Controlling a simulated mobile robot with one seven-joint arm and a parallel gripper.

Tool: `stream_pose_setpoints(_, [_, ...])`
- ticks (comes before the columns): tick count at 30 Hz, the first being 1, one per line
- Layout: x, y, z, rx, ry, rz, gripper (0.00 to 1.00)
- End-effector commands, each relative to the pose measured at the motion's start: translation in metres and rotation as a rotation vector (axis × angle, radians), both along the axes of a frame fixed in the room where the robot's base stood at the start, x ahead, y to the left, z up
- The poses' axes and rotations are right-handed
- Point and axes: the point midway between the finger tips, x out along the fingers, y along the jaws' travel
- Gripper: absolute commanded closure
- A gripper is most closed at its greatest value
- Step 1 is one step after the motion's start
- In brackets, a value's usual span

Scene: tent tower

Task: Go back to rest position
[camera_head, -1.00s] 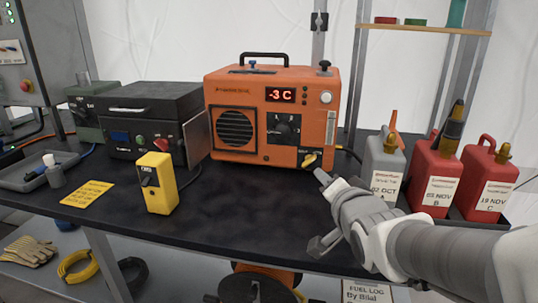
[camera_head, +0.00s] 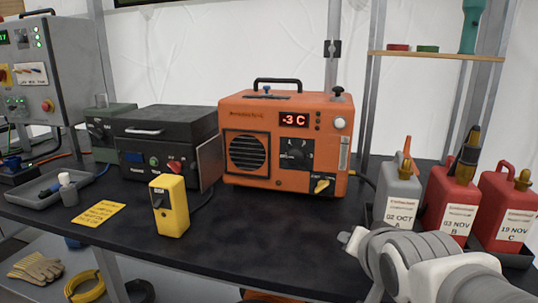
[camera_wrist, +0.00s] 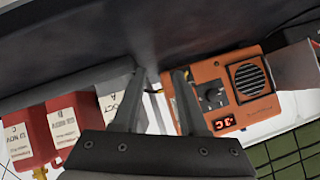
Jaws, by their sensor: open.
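My gripper (camera_wrist: 158,98) shows in the wrist view with its two fingers spread apart and nothing between them. In the head view my arm reaches in from the lower right, and the gripper end (camera_head: 352,238) is over the right front part of the black table (camera_head: 270,245), seen mostly end-on. The orange heater unit (camera_head: 285,140) stands behind and to the left of it, with a display reading -3 C. The gripper is apart from the heater. The heater also shows in the wrist view (camera_wrist: 225,97).
A grey can (camera_head: 399,195) and red cans (camera_head: 452,190) stand in a tray right of the heater, close to my arm. A yellow switch box (camera_head: 170,207), a black case (camera_head: 165,140) and a yellow card (camera_head: 99,213) are on the left. The table's middle front is clear.

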Motion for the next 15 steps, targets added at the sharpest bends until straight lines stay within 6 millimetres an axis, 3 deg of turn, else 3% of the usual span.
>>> stream_pose_setpoints(13, [-0.136,0.017,-0.028,-0.304,0.492,0.418,0.57])
stream_pose_setpoints(15, [-0.132,0.016,0.004,-0.301,0.487,0.407,0.57])
